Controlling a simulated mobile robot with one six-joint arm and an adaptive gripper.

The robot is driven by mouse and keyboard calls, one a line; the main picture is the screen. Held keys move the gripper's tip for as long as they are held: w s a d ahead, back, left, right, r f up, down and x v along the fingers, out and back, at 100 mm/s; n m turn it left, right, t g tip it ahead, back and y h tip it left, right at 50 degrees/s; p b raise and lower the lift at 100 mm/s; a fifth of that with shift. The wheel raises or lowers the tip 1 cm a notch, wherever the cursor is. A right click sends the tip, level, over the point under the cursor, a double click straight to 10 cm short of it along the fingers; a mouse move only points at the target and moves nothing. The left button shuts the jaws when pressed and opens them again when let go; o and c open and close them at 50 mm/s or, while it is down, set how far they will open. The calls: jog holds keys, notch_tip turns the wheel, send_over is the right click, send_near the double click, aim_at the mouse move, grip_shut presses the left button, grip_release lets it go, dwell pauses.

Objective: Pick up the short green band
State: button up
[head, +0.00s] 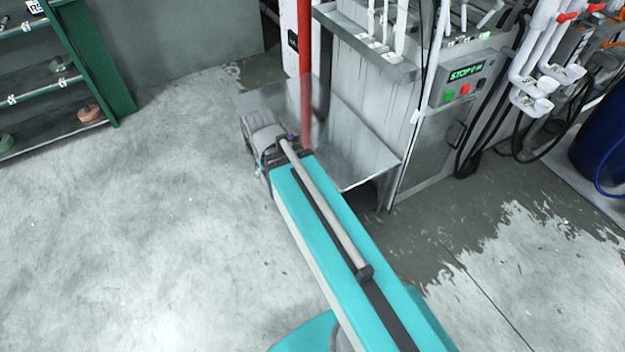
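I see no thing that I can clearly make out as the short green band. A small dull-green rounded item (6,142) lies on the lowest shelf at the far left, cut by the picture edge. I cannot tell whether it is a band. My gripper cannot be made out. Only my teal body and some grey and dark parts of mine at its far end show, and they hide part of the floor.
A green shelf rack (92,62) stands at upper left, with an orange-brown roll (89,113) low on it. A grey machine (362,130) with a control panel (464,84), a red post (305,60) and a blue drum (603,150) stand right. The left floor (130,240) is clear.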

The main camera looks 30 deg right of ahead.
jog(key=w+d+f+n+h+b, duration=0.2)
jog(key=w+f+n+h+b, duration=0.2)
jog(key=f+b, duration=0.9)
jog(key=w+d+f+n+t+h+b, duration=0.1)
jog(key=w+f+n+h+b, duration=0.3)
jog(key=b, duration=1.5)
jog(key=w+d+f+n+h+b, duration=0.2)
jog(key=w+f+n+h+b, duration=0.3)
jog(key=w+f+n+b, duration=0.5)
jog(key=shift+w+d+f+n+b, duration=0.35)
jog(key=shift+w+f+b, duration=3.05)
jog(key=shift+f, duration=2.45)
jog(key=shift+s+d, duration=0.15)
jog(key=shift+s, duration=0.1)
jog(key=shift+b+x, duration=1.8)
jog(key=shift+x, duration=2.45)
jog(key=shift+w, duration=0.15)
jog(key=shift+b+x, duration=1)
jog(key=shift+x, duration=1.55)
jog(key=shift+w+r, duration=0.1)
